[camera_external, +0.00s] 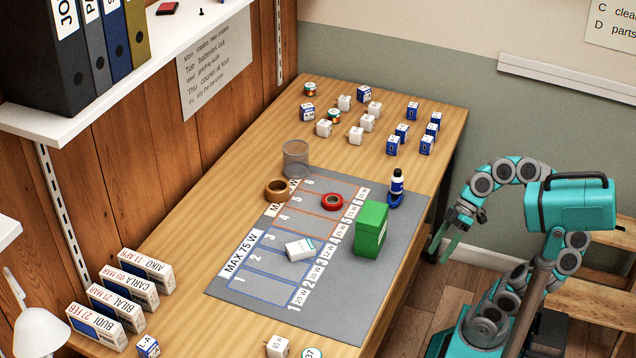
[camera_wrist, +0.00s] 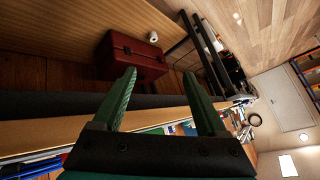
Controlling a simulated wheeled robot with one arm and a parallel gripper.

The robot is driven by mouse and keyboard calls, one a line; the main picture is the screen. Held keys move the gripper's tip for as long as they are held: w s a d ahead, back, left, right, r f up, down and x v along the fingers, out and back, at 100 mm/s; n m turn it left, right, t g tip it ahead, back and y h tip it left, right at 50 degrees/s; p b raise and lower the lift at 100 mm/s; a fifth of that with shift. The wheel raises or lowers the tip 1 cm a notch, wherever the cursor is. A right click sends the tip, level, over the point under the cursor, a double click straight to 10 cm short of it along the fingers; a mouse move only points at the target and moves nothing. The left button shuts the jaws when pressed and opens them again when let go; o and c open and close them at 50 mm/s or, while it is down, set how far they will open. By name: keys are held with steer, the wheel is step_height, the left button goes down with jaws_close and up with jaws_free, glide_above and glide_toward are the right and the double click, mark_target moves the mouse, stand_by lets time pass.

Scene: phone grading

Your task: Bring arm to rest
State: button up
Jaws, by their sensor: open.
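My teal arm stands at the right of the table in the external view, folded over with its end hanging down beside the table's right edge. My gripper (camera_external: 447,240) points down there, clear of the table and its objects. In the wrist view my gripper (camera_wrist: 160,95) shows two green fingers spread wide apart, with nothing between them. The wrist view looks tilted across the room, with a dark red case (camera_wrist: 138,58) beyond the fingers.
The wooden table (camera_external: 240,165) bears a grey mat (camera_external: 230,290) with numbered cells. Several small cubes (camera_external: 368,122) stand at the back.

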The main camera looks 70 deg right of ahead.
steer(key=s+d+f+m+g+h+p, duration=0.2)
steer(key=d+f+m+h+p, duration=0.1)
steer(key=f, duration=0.4)
steer(key=s+d+f+m+g+h+p, duration=0.2)
steer(key=d+f+m+g+h+p, duration=0.1)
steer(key=d+f+p, duration=0.3)
steer(key=shift+s+f+m+h, duration=0.2)
steer(key=shift+f+m+h, duration=0.2)
steer(key=shift+f+h, duration=0.35)
steer(key=shift+f, duration=0.1)
